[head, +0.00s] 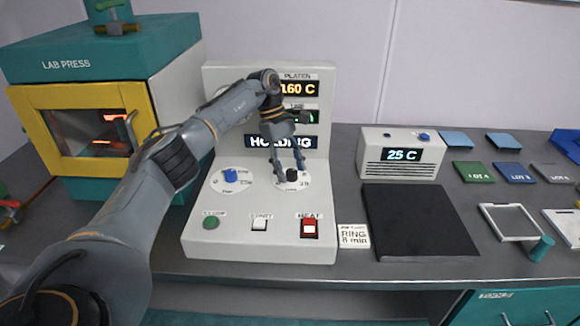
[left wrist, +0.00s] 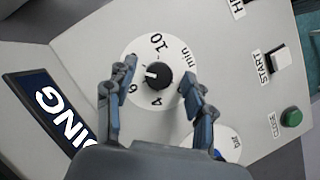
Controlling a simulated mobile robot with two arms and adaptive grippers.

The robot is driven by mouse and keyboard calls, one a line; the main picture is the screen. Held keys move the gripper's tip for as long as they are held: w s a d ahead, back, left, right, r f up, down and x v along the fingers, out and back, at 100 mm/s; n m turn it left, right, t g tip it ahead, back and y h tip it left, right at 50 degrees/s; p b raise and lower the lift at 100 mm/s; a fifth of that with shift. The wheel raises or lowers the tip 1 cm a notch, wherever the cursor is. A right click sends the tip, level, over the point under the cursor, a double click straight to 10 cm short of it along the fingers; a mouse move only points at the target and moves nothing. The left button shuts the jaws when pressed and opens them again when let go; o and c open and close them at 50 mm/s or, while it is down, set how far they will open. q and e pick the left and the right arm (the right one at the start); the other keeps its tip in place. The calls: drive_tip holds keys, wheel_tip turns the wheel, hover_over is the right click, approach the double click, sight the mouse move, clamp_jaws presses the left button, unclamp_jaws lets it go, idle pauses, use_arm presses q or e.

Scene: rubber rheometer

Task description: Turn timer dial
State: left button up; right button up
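The timer dial is a black knob (head: 291,176) on a white round scale, on the sloping front of the light grey control panel (head: 260,245). In the left wrist view the black knob (left wrist: 158,74) is near the middle, with 4, 6, 10 and "min" printed around it. A white mark on the knob points left, towards the 6 side. My left gripper (head: 288,164) is over the dial, pointing down. In the left wrist view its fingers (left wrist: 159,71) are open, one on each side of the knob, with gaps between. My right gripper is out of view.
A blue knob (head: 230,175) sits left of the dial. Below are a green button (head: 211,222), a white START button (head: 259,224) and a red HEAT switch (head: 309,227). The upright display (head: 282,142) reads HOLDING. The lab press (head: 100,110) stands left; a black mat (head: 415,220) lies right.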

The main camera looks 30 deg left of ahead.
use_arm(q)
drive_tip(key=shift+r, duration=0.1)
drive_tip(key=v, duration=0.7)
drive_tip(key=shift+r, duration=0.2)
drive_tip(key=shift+a, duration=0.1)
